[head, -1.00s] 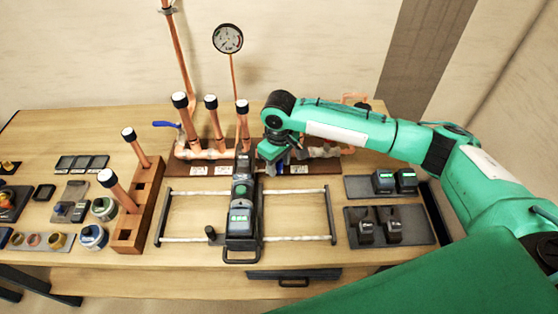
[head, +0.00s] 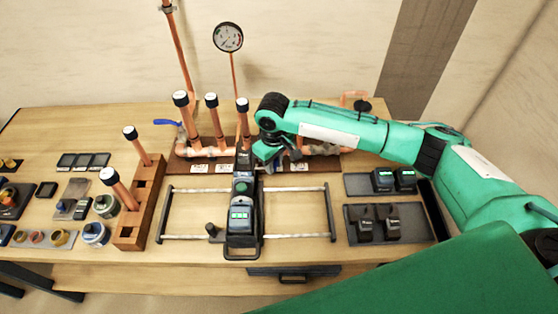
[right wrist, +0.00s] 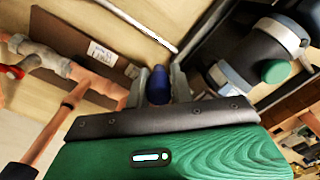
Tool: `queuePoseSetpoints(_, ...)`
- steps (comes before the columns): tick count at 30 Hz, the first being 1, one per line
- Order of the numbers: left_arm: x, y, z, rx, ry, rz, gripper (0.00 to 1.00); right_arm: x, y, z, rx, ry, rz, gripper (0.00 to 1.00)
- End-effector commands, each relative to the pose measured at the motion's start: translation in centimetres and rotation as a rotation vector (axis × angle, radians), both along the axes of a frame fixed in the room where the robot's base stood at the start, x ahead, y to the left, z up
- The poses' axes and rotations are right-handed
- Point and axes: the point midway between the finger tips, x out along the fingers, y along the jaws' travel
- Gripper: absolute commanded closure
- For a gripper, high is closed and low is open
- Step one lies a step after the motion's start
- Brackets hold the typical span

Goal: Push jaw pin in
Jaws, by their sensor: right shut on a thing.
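The pressing tool (head: 241,222), dark with a lit screen and a round green button, lies lengthwise on a rail frame at the middle of the bench. Its button end also shows in the right wrist view (right wrist: 262,62). My right gripper (head: 266,158) is at the tool's far end, by the copper pipes. In the right wrist view its two grey fingers are shut on a small rounded blue piece (right wrist: 158,84), beside the tool. I cannot tell whether this is the jaw pin or how far in it sits. My left gripper is not in view.
The copper manifold (head: 202,153) with upright capped pipes stands behind the tool. A wooden rack (head: 146,205) holds more pipes at left. Trays with dark modules (head: 374,226) lie at right. The silver rails (head: 297,191) flank the tool.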

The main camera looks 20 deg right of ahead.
Motion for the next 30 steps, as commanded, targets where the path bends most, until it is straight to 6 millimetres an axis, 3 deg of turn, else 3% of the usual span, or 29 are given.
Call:
queuePoseSetpoints(4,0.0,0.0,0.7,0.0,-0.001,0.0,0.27,0.4,1.1,0.2,0.0,-0.001,-0.004,1.0)
queuePoseSetpoints(11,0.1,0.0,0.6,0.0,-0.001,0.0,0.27,0.4,1.1,0.0,-0.001,-0.002,-0.005,1.0)
queuePoseSetpoints(12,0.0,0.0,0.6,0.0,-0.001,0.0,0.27,0.4,1.1,0.0,-0.001,-0.002,-0.005,0.73)
queuePoseSetpoints(15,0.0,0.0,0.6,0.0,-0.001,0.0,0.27,0.4,1.1,0.0,-0.001,-0.002,-0.004,0.57)
queuePoseSetpoints(25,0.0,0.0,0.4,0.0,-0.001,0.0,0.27,0.4,1.2,0.3,0.0,-0.002,-0.002,0.57)
queuePoseSetpoints(30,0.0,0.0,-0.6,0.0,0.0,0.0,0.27,0.5,1.2,2.4,0.003,-0.005,-0.002,0.57)
